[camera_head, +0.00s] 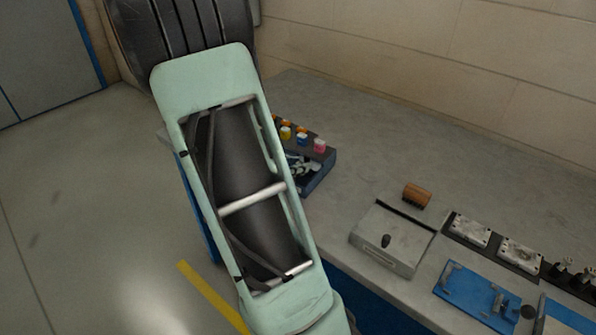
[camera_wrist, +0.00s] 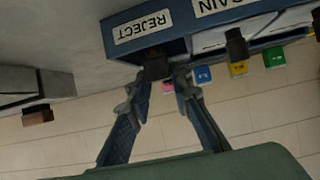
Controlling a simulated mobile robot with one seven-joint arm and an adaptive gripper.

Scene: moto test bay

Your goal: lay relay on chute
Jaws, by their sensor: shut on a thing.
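In the wrist view, my gripper (camera_wrist: 168,79) reaches up with its two fingertips close together. It is shut on a small dark block (camera_wrist: 157,66), apparently the relay, which is partly hidden by the fingertips. The block shows right by the edge of a dark blue labelled box (camera_wrist: 185,42); I cannot tell whether it touches. The box carries a REJECT label (camera_wrist: 143,26), seen upside down. Which part is the chute is not clear. In the head view, the blue box (camera_head: 322,174) stands partly behind my arm, which hides my gripper and the relay.
A second dark block (camera_wrist: 237,42) shows at the box edge. Coloured pieces (camera_head: 302,138) stand at the box. A grey case with a black knob (camera_head: 392,238), a brown ridged block (camera_head: 417,195) and a blue plate (camera_head: 475,297) lie on the grey bench. The bench's back is clear.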

